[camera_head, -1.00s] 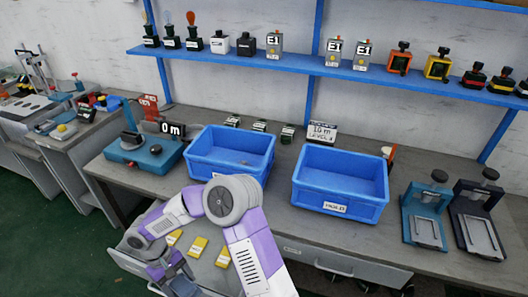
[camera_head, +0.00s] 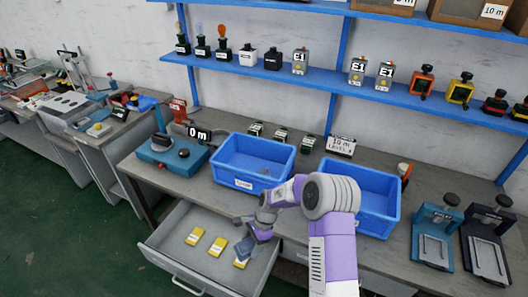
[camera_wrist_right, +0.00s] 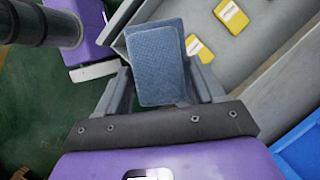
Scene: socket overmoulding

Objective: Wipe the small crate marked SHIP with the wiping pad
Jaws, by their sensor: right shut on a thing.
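My right gripper (camera_head: 254,236) hangs over the right part of the open drawer, in front of the blue crates. It is shut on a blue textured wiping pad (camera_head: 244,249). In the right wrist view the pad (camera_wrist_right: 158,62) sits between the two fingers (camera_wrist_right: 162,88), its broad face to the camera. The left blue crate (camera_head: 228,169) stands on the bench behind the gripper; the label on its front is too small to read. The right blue crate (camera_head: 379,226) is partly hidden by my right arm. My left gripper is not in view.
The open drawer (camera_head: 172,262) holds several yellow packs (camera_head: 195,237). A teal device (camera_head: 170,160) stands left of the crates. Two clamp stands (camera_head: 435,240) are on the right of the bench. A blue shelf (camera_head: 345,85) with small items runs above.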

